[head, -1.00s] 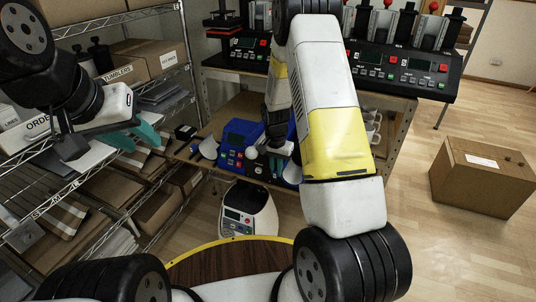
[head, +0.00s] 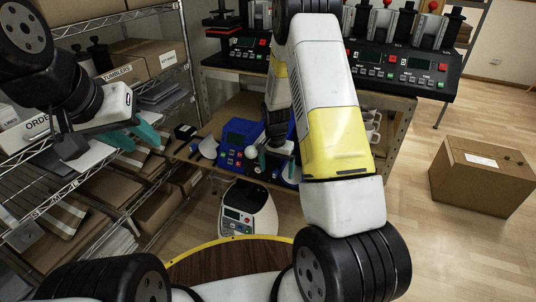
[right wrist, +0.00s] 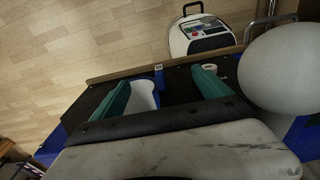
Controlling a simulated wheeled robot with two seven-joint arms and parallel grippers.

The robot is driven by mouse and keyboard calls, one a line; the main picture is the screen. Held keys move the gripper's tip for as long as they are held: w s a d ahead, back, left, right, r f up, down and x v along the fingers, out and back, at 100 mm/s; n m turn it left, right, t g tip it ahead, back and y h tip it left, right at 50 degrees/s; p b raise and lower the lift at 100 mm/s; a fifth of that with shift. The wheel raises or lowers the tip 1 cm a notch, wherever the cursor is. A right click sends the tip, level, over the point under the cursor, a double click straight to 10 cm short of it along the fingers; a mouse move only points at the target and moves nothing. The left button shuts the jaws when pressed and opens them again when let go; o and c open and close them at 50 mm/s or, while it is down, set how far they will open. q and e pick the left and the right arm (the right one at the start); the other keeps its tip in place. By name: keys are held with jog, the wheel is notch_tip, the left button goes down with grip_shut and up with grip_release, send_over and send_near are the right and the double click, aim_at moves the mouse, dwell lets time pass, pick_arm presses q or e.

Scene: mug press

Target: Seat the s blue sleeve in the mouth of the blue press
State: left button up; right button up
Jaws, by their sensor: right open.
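The blue press (head: 237,145) stands on the low bench, with a control panel on its front. My right gripper (head: 264,158) is over the bench just right of the press panel, partly hidden by my arm. In the right wrist view its two teal fingers (right wrist: 162,88) are apart. A white curved piece with a blue edge (right wrist: 144,95) shows between them, nearer the left finger; I cannot tell whether it is the sleeve or whether it touches. The press mouth is not clearly visible. My left gripper (head: 138,136) is open and empty, by the shelf at left.
A large white rounded object (right wrist: 284,72) is close to the right finger in the right wrist view. A pale cone-shaped item (head: 209,148) stands left of the press. Black machines (head: 400,68) stand on the upper bench, and a carton (head: 482,178) is on the open floor.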

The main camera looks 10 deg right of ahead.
jog(key=shift+w+a+r, duration=0.1)
jog(key=shift+a, duration=0.15)
dwell(0.3)
jog(key=shift+w+r, duration=0.1)
jog(key=shift+r, duration=1.2)
jog(key=shift+a+r, duration=0.1)
jog(key=shift+r, duration=2.6)
